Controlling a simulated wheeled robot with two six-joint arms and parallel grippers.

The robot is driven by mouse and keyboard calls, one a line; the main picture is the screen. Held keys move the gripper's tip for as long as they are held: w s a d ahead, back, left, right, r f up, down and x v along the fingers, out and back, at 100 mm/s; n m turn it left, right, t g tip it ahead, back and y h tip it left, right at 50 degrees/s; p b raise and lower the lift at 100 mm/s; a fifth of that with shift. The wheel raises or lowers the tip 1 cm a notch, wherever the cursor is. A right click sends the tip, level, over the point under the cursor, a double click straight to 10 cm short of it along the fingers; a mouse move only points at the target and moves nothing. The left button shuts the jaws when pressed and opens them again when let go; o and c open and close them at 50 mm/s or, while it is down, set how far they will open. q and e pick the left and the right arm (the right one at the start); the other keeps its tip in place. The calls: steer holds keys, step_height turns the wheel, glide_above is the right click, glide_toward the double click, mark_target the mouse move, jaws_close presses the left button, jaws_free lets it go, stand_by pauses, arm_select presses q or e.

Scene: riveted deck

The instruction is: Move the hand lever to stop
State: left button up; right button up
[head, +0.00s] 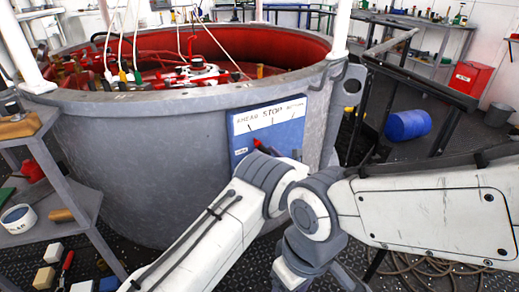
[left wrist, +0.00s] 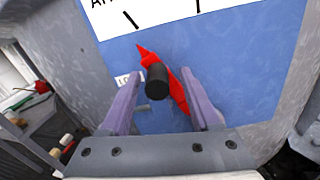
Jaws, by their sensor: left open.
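The blue panel (head: 290,133) on the grey tub's side carries a white scale (head: 268,113) reading AHEAD, STOP and ASTERN. The red hand lever (head: 262,146) is mostly hidden by my arm in the head view. In the left wrist view the lever (left wrist: 176,92) has a black round knob (left wrist: 157,80), and its pointed red tip leans up-left, toward the AHEAD mark. My left gripper (left wrist: 161,74) is open, with one finger on each side of the lever and knob. Contact with either finger cannot be told. My right arm shows, but its gripper is outside the view.
The large grey tub (head: 130,150) has a red inside with cables. A shelf (head: 65,205) with tools stands at the left. A blue barrel (head: 408,125), dark railing (head: 425,85) and red box (head: 469,78) are at the right. Hoses (head: 425,268) lie on the deck below.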

arm_select(q)
steer(key=shift+w+a, duration=0.25)
steer(key=shift+w, duration=0.1)
steer(key=shift+a, duration=0.15)
steer(key=shift+c, duration=0.3)
jaws_close()
stand_by(0.8)
